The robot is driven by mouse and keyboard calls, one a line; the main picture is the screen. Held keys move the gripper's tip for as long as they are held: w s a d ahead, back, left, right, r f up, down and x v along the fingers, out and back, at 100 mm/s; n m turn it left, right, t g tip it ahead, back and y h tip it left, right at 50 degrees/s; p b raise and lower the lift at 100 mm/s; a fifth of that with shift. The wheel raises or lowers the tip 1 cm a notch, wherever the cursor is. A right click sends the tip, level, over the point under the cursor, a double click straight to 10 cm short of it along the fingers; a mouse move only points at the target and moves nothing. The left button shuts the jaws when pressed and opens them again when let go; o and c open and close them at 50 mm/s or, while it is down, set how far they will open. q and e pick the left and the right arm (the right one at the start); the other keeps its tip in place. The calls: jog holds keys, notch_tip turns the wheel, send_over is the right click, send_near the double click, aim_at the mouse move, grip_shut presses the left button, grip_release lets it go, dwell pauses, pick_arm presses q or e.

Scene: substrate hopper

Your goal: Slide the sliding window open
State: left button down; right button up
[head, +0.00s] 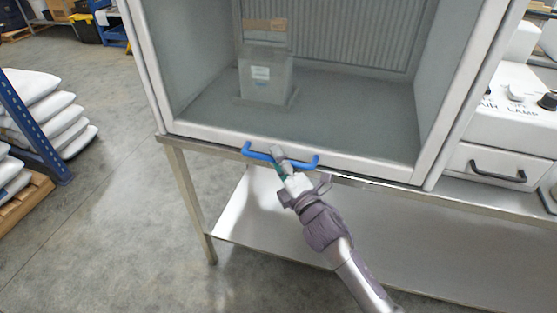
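The sliding window (350,162) is the clear front pane of a grey cabinet, in a pale frame. Its bottom rail is down at the cabinet's lower front edge. A blue bar handle (304,161) is fixed along this rail. My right gripper (278,157) reaches up from the lower right to the middle of the handle. Its fingertips overlap the bar, and one grey fingertip shows just above it. Whether the fingers are closed tightly on the bar is hidden by the viewing angle. My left gripper is out of view.
Inside the cabinet stands a grey box-like hopper (265,78) with a label. The cabinet rests on a steel table with a lower shelf (330,235). At right is a white unit with knobs and a drawer (497,166). White sacks (45,110) lie at left. The floor between is clear.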

grip_shut()
